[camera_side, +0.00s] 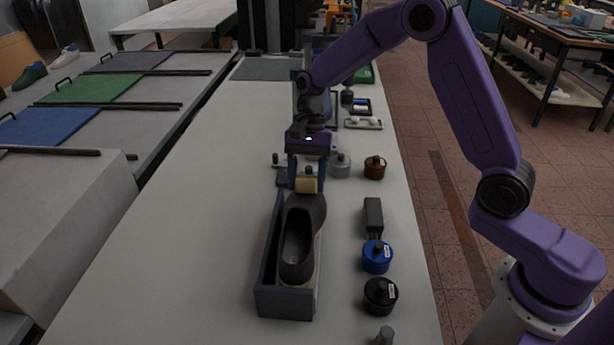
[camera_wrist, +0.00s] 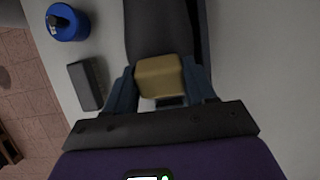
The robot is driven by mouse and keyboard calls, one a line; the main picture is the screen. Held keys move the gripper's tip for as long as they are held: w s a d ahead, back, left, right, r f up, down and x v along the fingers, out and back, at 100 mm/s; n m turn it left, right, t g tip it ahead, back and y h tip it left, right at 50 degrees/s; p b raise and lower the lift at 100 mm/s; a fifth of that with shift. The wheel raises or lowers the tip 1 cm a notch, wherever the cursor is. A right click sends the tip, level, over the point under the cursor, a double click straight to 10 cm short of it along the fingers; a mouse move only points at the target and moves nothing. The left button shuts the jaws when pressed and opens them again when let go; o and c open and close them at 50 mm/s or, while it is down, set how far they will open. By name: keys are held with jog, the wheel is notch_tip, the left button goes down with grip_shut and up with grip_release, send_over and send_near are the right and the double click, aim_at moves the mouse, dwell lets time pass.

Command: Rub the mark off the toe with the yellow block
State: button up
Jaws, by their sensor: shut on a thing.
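A dark grey-brown shoe (camera_side: 297,240) lies in a grey open-ended cradle (camera_side: 285,304), with its toe toward the far end. My gripper (camera_side: 306,184) is shut on the yellow block (camera_side: 306,185) just over the toe end. In the wrist view the yellow block (camera_wrist: 160,77) sits between the blue fingers of my gripper (camera_wrist: 161,88), in front of the dark shoe (camera_wrist: 160,28). I cannot tell whether the block touches the toe. No mark shows; the block and fingers cover part of the toe.
Right of the cradle stand a dark block (camera_side: 373,217), a blue pot (camera_side: 377,257) and a black pot (camera_side: 380,296). Behind are a brown pot (camera_side: 375,167) and a grey pot (camera_side: 340,165). The table (camera_side: 190,250) left of the cradle is clear.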

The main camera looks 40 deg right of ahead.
jog(key=shift+s+a+f, duration=0.1)
jog(key=shift+s+a, duration=0.25)
jog(key=shift+s, duration=0.05)
jog(key=shift+v, duration=2.2)
jog(key=shift+w+d+r, duration=0.2)
jog(key=shift+r, duration=0.2)
jog(key=shift+w+d+r, duration=0.2)
jog(key=shift+w+r, duration=0.05)
jog(key=shift+r, duration=0.15)
jog(key=shift+v, duration=1.45)
